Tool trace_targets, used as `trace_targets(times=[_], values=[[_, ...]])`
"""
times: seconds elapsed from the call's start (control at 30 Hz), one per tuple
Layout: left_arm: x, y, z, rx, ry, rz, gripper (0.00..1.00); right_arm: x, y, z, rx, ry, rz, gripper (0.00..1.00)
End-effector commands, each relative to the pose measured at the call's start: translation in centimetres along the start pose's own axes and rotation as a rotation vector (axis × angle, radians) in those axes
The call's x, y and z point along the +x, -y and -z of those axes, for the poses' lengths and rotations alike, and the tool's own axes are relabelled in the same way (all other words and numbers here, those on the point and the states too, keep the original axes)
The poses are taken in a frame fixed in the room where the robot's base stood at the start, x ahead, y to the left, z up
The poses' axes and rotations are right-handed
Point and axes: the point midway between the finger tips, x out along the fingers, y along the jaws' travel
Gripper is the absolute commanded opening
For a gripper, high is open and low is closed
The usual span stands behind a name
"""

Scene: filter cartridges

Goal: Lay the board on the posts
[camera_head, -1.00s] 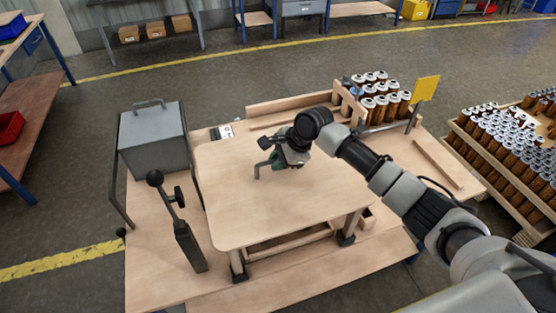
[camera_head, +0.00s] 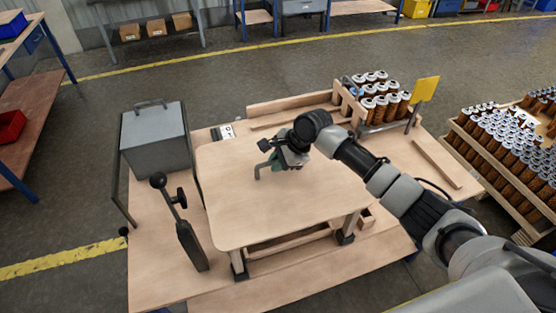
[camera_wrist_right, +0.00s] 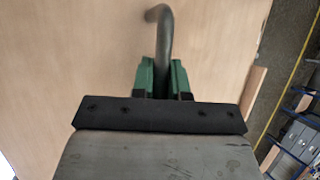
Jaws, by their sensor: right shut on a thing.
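The board (camera_head: 240,205) is a pale wooden panel with rounded corners. In the head view it lies level over the posts at the middle of the bench. Two front posts show below its near edge, a left post (camera_head: 238,263) and a right post (camera_head: 350,225), each in a dark foot. The other posts are hidden under the board. My right gripper (camera_head: 272,168) is above the board, shut on its dark bent handle (camera_head: 259,172). In the right wrist view the green fingers (camera_wrist_right: 163,78) clasp the handle (camera_wrist_right: 161,30). My left gripper is not in view.
A grey box (camera_head: 153,142) and a black-knobbed lever (camera_head: 185,230) stand close to the board's left. Filter cartridges (camera_head: 380,100) stand in a rack behind it, by a yellow sign (camera_head: 424,88). More cartridges fill a crate (camera_head: 505,150) at right.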

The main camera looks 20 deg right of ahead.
Motion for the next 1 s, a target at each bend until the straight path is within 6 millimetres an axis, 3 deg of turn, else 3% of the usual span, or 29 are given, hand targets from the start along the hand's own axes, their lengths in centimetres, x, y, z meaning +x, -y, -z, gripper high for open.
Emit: trace_targets(times=[1.0], values=[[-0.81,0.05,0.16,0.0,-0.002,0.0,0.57,-0.25,0.18,-0.12,-0.001,0.002,0.004,0.0]])
